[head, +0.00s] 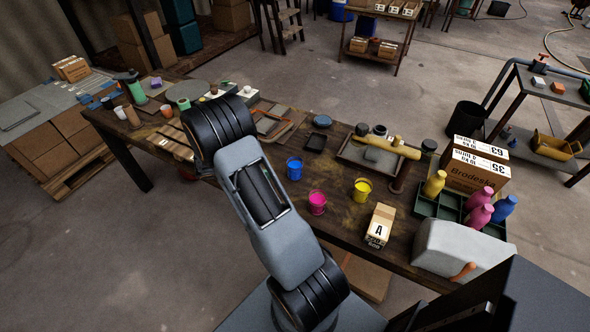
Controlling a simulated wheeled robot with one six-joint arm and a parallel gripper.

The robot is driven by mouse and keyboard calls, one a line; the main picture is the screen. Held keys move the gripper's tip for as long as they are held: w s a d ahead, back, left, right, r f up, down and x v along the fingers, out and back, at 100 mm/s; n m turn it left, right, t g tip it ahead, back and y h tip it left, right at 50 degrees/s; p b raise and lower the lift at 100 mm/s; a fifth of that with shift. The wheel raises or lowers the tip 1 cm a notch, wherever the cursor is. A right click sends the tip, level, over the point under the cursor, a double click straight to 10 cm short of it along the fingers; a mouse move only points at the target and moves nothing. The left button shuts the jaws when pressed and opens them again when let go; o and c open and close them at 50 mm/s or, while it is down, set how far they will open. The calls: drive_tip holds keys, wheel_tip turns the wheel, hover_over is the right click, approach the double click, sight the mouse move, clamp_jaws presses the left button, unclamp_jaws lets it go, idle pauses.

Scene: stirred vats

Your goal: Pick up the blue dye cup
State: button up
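The blue dye cup (294,171) stands upright on the dark wooden table (336,222), just right of my arm. A pink dye cup (317,203) stands in front of it, and a yellow dye cup (362,190) stands to its right. Nothing covers the blue cup in the head view. My arm rises across the middle of the view and bends over the table left of the cups. My gripper does not show, so I cannot see whether it is open or shut.
A labelled box (380,226) stands right of the cups. A dark tray with a tan roller (385,145) lies behind them. Bottles (478,206) stand in a green crate at right, near a grey canister (455,252). Tools and pots crowd the table's left part.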

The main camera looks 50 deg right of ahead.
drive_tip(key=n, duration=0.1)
approach(294, 162)
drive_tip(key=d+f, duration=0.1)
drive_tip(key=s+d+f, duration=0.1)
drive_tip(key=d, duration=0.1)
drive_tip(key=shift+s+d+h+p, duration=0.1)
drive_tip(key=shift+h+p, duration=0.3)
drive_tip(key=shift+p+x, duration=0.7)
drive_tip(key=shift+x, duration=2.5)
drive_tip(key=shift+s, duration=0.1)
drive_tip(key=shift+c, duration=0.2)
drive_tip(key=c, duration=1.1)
